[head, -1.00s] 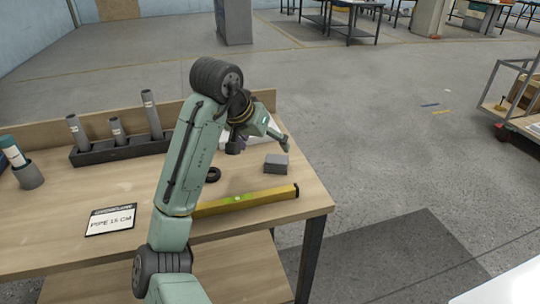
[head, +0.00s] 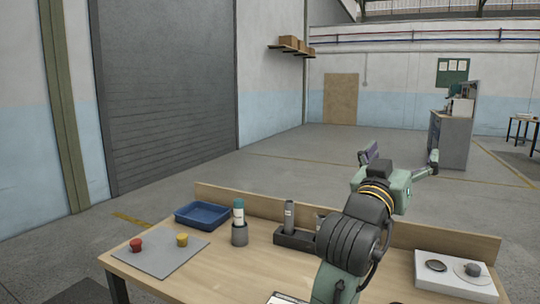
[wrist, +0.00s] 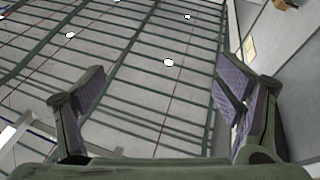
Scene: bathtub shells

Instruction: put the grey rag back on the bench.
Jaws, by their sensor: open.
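The wooden bench (head: 215,258) fills the lower middle of the head view, with a low board along its back edge. I make out no grey rag in either current view; my arm covers part of the bench and its front is cut off by the frame. My gripper (head: 402,160) is raised above the back right of the bench, fingers spread and pointing up. The wrist view shows both fingers of my gripper (wrist: 165,95) wide apart with nothing between them, facing the ceiling beams.
On the bench stand a grey mat (head: 158,254) with a red knob (head: 135,245) and a yellow knob (head: 182,240), a blue tray (head: 202,215), a bottle in a grey cup (head: 239,235), a dark tube rack (head: 290,238), and a white panel with discs (head: 453,288). Open floor lies behind.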

